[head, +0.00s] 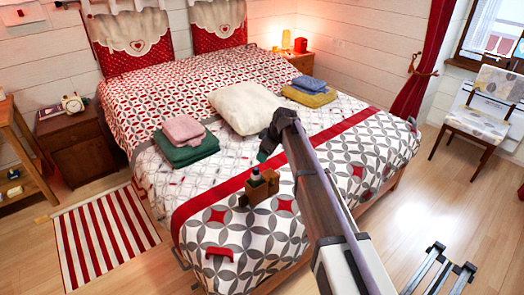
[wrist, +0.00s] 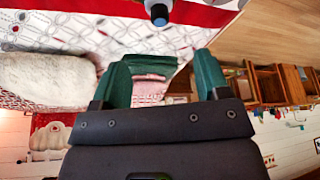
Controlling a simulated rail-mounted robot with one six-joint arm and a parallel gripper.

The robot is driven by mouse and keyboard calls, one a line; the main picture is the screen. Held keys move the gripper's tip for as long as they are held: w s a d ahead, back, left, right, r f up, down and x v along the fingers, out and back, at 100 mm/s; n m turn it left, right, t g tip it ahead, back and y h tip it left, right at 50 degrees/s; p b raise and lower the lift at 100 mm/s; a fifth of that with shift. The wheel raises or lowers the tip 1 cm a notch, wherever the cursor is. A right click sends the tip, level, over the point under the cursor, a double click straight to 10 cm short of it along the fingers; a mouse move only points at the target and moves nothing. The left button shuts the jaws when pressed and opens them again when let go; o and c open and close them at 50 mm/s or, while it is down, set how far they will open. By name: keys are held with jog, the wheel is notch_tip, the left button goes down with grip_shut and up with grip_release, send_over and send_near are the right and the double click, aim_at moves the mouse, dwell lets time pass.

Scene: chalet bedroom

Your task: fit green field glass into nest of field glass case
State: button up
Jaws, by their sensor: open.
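A small brown case (head: 266,188) sits on the bed's patterned cover, near the front. A dark piece with a pale top (head: 255,175) stands up at the case; it may be the field glass, but its green colour is not clear. In the wrist view a dark barrel with a pale blue end (wrist: 158,12) shows at the top edge, cut off by the frame. My gripper (head: 262,156) is above and just behind the case in the head view. In the wrist view its two green fingers (wrist: 163,78) are wide apart with nothing held between them.
Folded green and pink cloths (head: 188,145) lie left on the bed, a white pillow (head: 245,107) behind my gripper, and blue and yellow cloths (head: 309,93) farther back. A small red item (head: 219,253) lies near the front edge. Bare cover surrounds the case.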

jog(key=shift+f, duration=0.1)
jog(key=s+d+m+h, duration=0.1)
jog(key=s+d+m, duration=0.3)
jog(key=s, duration=0.7)
jog(key=s+d+f+m+g+h, duration=0.1)
jog(key=s+d+m, duration=0.3)
jog(key=s+d, duration=0.5)
jog(key=s+d+m+h, duration=0.2)
jog(key=s+d+m, duration=0.3)
jog(key=s, duration=0.9)
jog(key=shift+s+d+f+g, duration=0.15)
jog(key=shift+d+g, duration=0.25)
jog(key=shift+d, duration=0.35)
notch_tip(320, 180, up, 6)
jog(key=p, duration=0.6)
jog(key=shift+r, duration=0.25)
jog(key=shift+f, duration=0.1)
